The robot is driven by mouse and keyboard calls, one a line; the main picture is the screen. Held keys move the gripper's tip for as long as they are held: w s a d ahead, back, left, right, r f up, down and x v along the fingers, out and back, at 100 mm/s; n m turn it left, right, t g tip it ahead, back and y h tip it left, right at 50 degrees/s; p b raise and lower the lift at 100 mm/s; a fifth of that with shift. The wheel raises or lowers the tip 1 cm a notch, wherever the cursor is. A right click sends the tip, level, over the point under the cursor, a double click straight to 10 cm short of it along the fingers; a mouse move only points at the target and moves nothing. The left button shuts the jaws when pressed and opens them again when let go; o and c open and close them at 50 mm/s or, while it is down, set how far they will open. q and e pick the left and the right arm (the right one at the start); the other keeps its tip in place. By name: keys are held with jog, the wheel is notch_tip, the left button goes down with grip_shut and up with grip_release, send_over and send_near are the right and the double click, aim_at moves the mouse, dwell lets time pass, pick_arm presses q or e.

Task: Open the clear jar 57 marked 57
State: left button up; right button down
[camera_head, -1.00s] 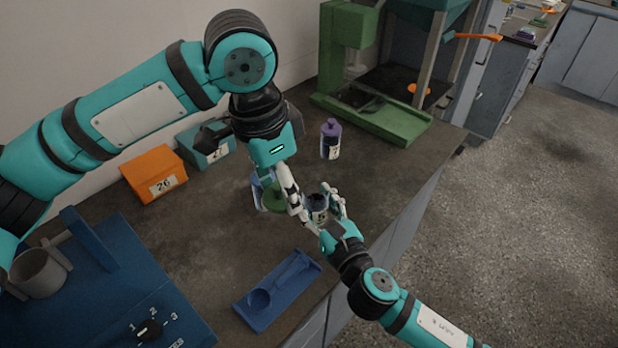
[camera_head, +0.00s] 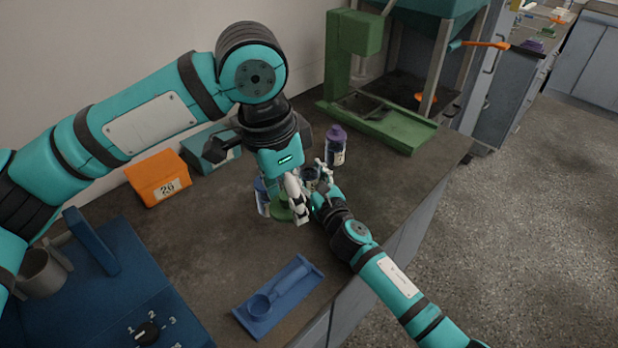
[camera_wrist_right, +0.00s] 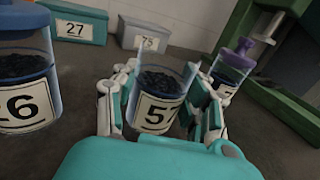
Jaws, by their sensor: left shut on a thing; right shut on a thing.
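The clear jar 57 (camera_wrist_right: 158,98) shows label "57" in the right wrist view, largely upright, with dark grains inside. Its top is open, with no lid on it. My right gripper (camera_wrist_right: 160,110) is shut around its sides. In the head view, jar 57 (camera_head: 310,176) is partly hidden by my right gripper (camera_head: 321,180). My left gripper (camera_head: 297,212) is shut on a green lid (camera_head: 281,209), partly hidden by its fingers, in front of and left of the jar. Whether the jar touches the counter is unclear.
A blue-lidded jar (camera_wrist_right: 24,85) ending in "6" stands close on the left. A purple-lidded jar (camera_head: 336,148) stands behind right. Orange box 26 (camera_head: 158,177), a teal box (camera_head: 212,148) and a green stand (camera_head: 385,125) are behind. A blue scoop tray (camera_head: 278,299) lies in front.

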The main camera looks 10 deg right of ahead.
jog(key=shift+f, duration=0.15)
jog(key=shift+f, duration=0.15)
jog(key=c, duration=0.7)
grip_release()
